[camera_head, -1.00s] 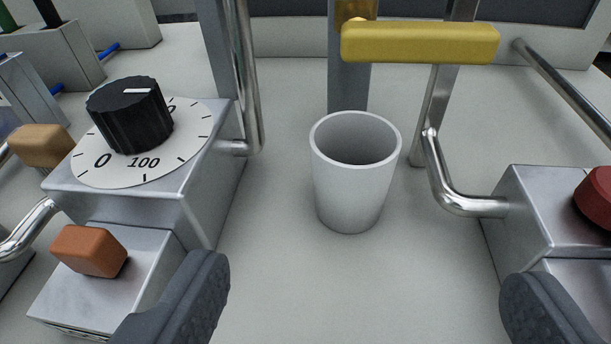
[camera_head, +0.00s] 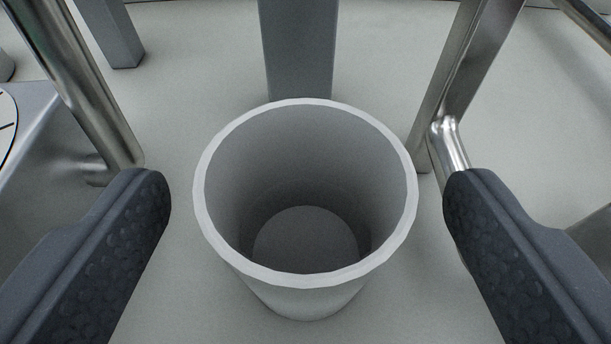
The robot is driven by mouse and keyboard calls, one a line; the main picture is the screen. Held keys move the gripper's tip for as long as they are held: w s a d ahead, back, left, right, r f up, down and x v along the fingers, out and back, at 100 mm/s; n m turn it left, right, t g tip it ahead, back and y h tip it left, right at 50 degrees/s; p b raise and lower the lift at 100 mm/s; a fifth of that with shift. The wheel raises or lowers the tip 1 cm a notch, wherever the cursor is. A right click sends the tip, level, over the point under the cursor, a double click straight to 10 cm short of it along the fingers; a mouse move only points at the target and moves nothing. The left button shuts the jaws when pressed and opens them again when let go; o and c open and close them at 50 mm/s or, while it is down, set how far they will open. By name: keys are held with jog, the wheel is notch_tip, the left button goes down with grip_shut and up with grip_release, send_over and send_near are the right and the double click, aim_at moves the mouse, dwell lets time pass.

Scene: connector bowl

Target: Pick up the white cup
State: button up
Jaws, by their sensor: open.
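The white cup (camera_head: 300,285) stands upright and empty on the pale surface, in the middle of the view. I look down into it and see its inner floor. My gripper (camera_head: 307,190) is open, with one dark padded finger on the left of the cup and one on the right. A gap shows between each finger and the cup wall, so neither appears to touch it.
A grey post (camera_head: 298,50) stands right behind the cup. A metal pipe (camera_head: 85,90) lies close to the left finger, and a metal leg and bent pipe (camera_head: 450,145) lie close to the right finger. A metal box with a dial (camera_head: 30,130) is at the left edge.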

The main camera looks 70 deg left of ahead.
aim_at(310, 131)
jog(key=shift+w+a+f, duration=0.15)
jog(key=shift+a, duration=0.3)
jog(key=c, duration=1.2)
jog(key=shift+o, duration=0.2)
jog(key=d+f+v, duration=0.1)
jog(key=f+v, duration=0.1)
jog(key=v, duration=1.6)
jog(key=shift+f+p, duration=0.35)
jog(key=shift+p, duration=0.1)
jog(key=shift+d, duration=0.1)
